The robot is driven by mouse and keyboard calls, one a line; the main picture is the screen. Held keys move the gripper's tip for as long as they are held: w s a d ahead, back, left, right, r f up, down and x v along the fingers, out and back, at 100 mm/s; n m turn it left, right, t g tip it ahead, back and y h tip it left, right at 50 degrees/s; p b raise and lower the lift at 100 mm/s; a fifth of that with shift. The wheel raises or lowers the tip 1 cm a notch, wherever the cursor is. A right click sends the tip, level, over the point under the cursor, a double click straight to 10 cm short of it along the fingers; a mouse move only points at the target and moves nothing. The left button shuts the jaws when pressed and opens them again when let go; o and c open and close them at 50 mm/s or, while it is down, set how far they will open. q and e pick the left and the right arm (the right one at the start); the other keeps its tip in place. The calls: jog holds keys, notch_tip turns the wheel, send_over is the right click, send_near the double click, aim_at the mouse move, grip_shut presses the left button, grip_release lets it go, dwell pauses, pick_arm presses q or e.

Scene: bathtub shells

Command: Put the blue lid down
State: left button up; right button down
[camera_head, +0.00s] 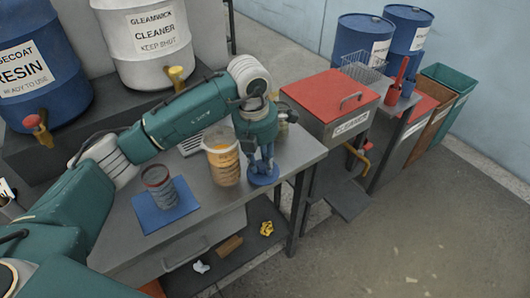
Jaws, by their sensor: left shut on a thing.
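My left gripper (262,158) points down at the right part of the grey bench and is shut on the blue lid (262,178). The lid is a round blue disc, partly hidden by the fingers. It is at or just above the bench top near its front right edge; I cannot tell whether it touches. A clear tub (224,165) with yellow-orange contents stands just left of the lid. My right gripper is not in view.
A dark ribbed cup (159,184) stands on a blue mat (150,219) at the bench's left. A small container (283,126) stands behind my gripper. A red-lidded cleaner tank (328,98) stands to the right. Bare bench (215,200) lies in front of the tub.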

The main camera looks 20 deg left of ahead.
pick_arm(q)
jog(key=w+p, duration=0.1)
jog(key=w, duration=0.2)
jog(key=shift+w+a, duration=0.15)
jog(key=shift+w, duration=0.05)
jog(key=shift+f+p, duration=0.2)
jog(key=shift+p, duration=0.1)
jog(key=shift+f, duration=0.1)
jog(key=shift+f, duration=0.15)
jog(key=o, duration=1)
